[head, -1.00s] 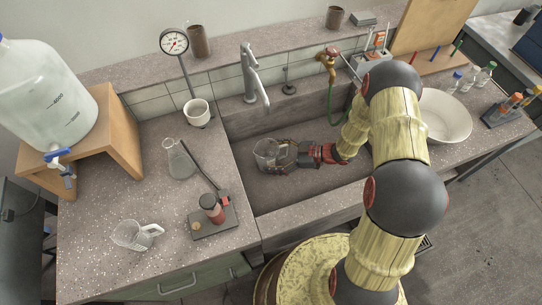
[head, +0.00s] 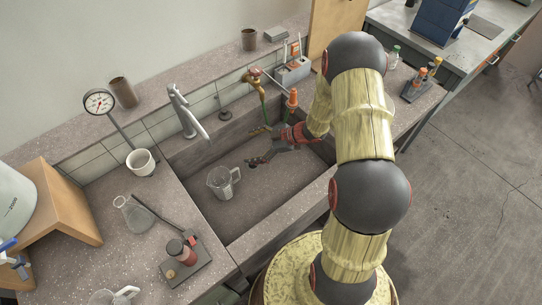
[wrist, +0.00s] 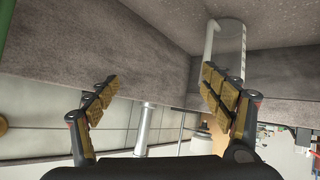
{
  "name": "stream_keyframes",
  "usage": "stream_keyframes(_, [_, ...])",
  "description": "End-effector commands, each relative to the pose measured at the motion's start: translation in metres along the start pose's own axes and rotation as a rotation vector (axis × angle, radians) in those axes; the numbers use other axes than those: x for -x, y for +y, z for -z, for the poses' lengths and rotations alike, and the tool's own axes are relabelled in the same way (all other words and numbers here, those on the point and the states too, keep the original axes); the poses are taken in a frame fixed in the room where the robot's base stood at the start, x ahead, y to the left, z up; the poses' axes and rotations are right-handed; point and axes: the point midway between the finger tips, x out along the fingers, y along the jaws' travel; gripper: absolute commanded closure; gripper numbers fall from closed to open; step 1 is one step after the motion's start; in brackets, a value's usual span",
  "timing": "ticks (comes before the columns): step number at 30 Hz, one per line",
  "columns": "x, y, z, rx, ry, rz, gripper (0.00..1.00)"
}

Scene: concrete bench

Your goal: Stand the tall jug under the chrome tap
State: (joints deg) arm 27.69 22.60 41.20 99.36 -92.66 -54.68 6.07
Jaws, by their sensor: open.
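The tall jug (head: 222,184) is clear, with a handle on its right, and stands upright on the sink floor. The chrome tap (head: 184,115) rises behind the sink, its spout pointing down toward the jug; whether the mouth is exactly below the outlet I cannot tell. My gripper (head: 258,160) is open and empty, to the right of the jug and apart from it. The chrome tap's column (wrist: 143,125) shows lower down.
A brass tap (head: 257,95) with a green hose stands behind my gripper. Sink walls surround the jug; the floor in front is clear.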

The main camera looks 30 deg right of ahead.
Motion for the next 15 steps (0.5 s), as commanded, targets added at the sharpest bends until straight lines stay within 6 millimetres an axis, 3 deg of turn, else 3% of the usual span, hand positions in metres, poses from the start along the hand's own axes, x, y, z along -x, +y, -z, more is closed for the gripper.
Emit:
stream_keyframes(1, [0.011, 0.028, 0.017, 0.022, -0.057, -0.071, 0.19])
stream_keyframes(6, [0.055, 0.098, 0.06, 0.021, -0.233, -0.299, 0.19])
stream_keyframes(11, [0.115, 0.134, 0.11, -0.036, -0.367, -0.505, 0.19])
stream_keyframes(15, [0.173, 0.136, 0.152, -0.137, -0.454, -0.658, 0.19])
